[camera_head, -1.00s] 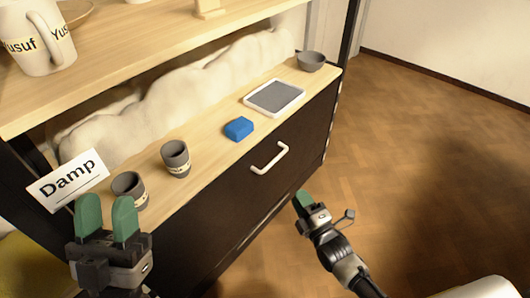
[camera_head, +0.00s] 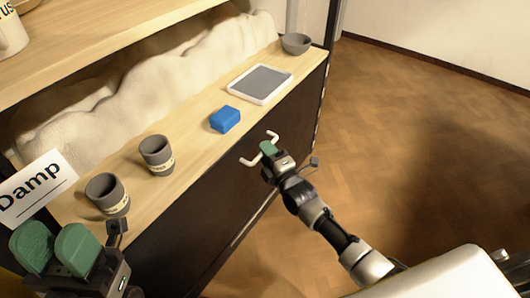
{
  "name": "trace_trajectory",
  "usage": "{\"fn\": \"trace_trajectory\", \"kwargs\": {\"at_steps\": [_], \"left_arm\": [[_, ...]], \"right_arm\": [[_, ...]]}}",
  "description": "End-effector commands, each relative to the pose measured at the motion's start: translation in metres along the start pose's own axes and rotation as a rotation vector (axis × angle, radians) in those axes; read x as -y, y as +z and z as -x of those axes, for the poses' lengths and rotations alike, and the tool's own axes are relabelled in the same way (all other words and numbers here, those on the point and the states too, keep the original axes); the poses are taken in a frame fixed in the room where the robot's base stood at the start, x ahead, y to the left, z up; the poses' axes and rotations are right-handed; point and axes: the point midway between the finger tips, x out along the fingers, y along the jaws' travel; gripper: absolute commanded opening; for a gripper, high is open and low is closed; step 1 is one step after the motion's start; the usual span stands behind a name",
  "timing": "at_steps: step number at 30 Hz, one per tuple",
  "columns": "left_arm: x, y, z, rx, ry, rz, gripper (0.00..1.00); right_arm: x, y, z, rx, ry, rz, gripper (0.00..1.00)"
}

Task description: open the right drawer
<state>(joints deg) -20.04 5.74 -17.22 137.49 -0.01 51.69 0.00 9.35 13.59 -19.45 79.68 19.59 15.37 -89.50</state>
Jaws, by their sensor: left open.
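The dark drawer (camera_head: 222,195) is closed, its front flush under the wooden top. Its pale bar handle (camera_head: 250,161) shows at both ends. My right gripper (camera_head: 267,148) is at the handle, its green fingertip covering the handle's middle. I see it nearly edge-on, so I cannot tell whether its jaws are open or closed around the bar, or whether they touch it. My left gripper (camera_head: 55,248) is open and empty at the lower left, its two green fingers apart, near the cups.
On the top stand two grey cups (camera_head: 157,155) (camera_head: 107,195), a blue block (camera_head: 225,119), a white-framed grey tablet-like panel (camera_head: 261,84) and a grey bowl (camera_head: 296,43). A "Damp" sign (camera_head: 35,189) is at left. The wooden floor (camera_head: 400,130) at right is clear.

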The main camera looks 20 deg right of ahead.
Motion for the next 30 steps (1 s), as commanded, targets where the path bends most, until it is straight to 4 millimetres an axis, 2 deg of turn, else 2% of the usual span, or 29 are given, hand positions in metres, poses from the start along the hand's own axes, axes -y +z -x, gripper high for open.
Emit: {"fn": "trace_trajectory", "kwargs": {"at_steps": [4,11,16,30], "left_arm": [[0.0,0.0007,0.0027,0.001,0.0,0.0,0.43],[-0.0001,0.0008,0.0024,0.002,0.0,0.0,0.43],[-0.0001,0.0008,0.0025,0.003,0.0,0.0,0.43],[-0.0001,-0.0002,-0.0033,0.004,0.0,0.0,0.43]], "right_arm": [[0.0001,0.0,-0.0068,0.0,0.0,0.0,0.24],[-0.0004,0.0,-0.0073,0.0,-0.001,0.0,0.24],[-0.0004,0.0,-0.0071,0.0,-0.001,0.0,0.0],[-0.0024,0.0029,-0.0001,0.0,-0.003,0.002,0.0]]}}
